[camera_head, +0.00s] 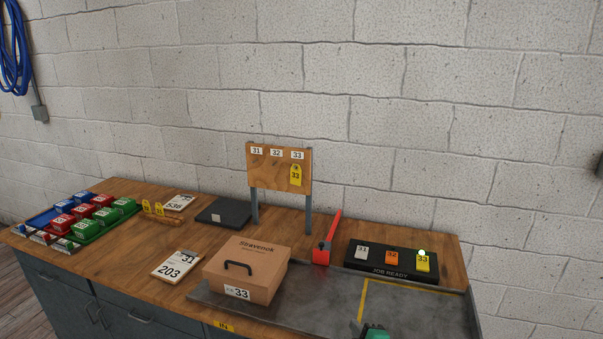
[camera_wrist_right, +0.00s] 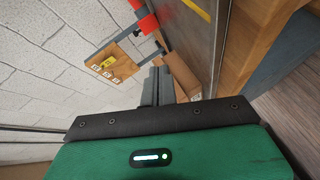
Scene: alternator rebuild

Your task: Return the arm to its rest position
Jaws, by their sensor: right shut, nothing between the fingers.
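My right gripper shows at the bottom edge of the head view only as a bit of its green housing (camera_head: 376,332), low at the front of the grey metal tray (camera_head: 410,312). In the right wrist view the dark fingers of my right gripper (camera_wrist_right: 158,84) are together and hold nothing, beyond the green housing and black plate. My left gripper is in neither view.
The box marked 33 (camera_head: 247,272) stands on the tray's left part. A red lever (camera_head: 328,240), the JOB READY panel (camera_head: 390,269) with a lit yellow 33 switch, and a tag board (camera_head: 280,175) stand behind. Colored bins (camera_head: 105,215) fill the left end.

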